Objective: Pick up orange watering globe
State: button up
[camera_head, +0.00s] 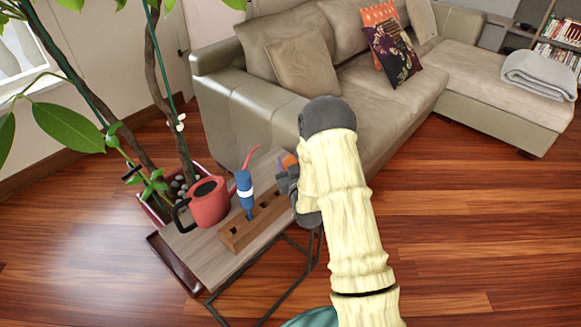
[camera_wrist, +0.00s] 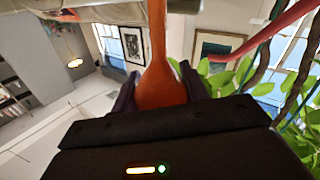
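The orange watering globe (camera_wrist: 162,88) stands between the two dark fingers of my gripper (camera_wrist: 160,80) in the wrist view. Its wide part sits close to the palm, and its narrow neck runs to the top of the picture. The fingers lie against both sides of it. In the head view my gripper (camera_head: 289,180) is over the far end of a wooden rack (camera_head: 240,233). Only a small orange patch of the globe (camera_head: 288,161) shows there, and my arm hides the rest. I cannot tell whether the globe still touches the rack.
A blue globe with a white band (camera_head: 245,190) stands upright in the rack. A red watering can (camera_head: 208,203) is left of it on the small side table (camera_head: 205,248). A potted plant (camera_head: 160,95) is behind. A sofa (camera_head: 240,95) stands at the back; the right floor is clear.

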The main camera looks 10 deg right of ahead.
notch_tip(320, 180, up, 10)
jog(key=shift+p, duration=0.35)
dwell(0.4)
jog(key=shift+s, duration=0.1)
dwell(0.6)
